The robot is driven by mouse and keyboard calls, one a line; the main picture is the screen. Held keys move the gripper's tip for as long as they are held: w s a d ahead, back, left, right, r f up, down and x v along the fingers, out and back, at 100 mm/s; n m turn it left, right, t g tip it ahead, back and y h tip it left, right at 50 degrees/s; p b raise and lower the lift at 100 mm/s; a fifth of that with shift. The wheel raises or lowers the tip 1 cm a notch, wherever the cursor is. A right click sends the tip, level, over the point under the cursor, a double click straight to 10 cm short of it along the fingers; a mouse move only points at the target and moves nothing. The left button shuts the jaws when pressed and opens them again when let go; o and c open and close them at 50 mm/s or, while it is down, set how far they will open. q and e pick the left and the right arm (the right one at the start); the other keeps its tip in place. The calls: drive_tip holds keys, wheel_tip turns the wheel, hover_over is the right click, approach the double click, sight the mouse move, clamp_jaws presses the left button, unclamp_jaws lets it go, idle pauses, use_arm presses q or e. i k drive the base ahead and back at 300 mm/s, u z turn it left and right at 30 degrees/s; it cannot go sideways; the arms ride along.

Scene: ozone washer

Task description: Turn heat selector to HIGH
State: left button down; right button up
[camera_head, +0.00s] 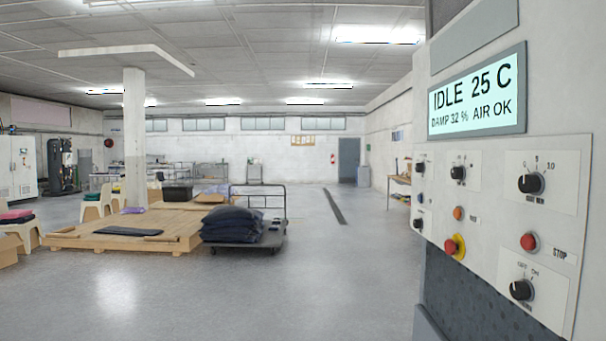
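The control panel (495,215) of the machine fills the right side of the head view, seen at a slant. It carries several black knobs: one at upper right (530,184) under a scale marked 0, 5 and 10, one at lower right (521,290), one at upper middle (457,173), and small ones at the left edge (418,223). The labels are too small to tell which is the heat selector or where it points. The display (478,93) reads IDLE 25 C, DAMP 32 %, AIR OK. Neither gripper is in view.
A red stop button (529,242), an orange button (458,213) and a red mushroom button on yellow (455,246) sit among the knobs. A cart with dark sacks (232,224) and a wooden platform (130,241) stand at left. The floor between is clear.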

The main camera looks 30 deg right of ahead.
sight(419, 167)
drive_tip(key=u, duration=0.1)
drive_tip(key=i, duration=2.25)
drive_tip(key=z, duration=1.5)
drive_tip(key=i, duration=1)
drive_tip(key=z, duration=0.85)
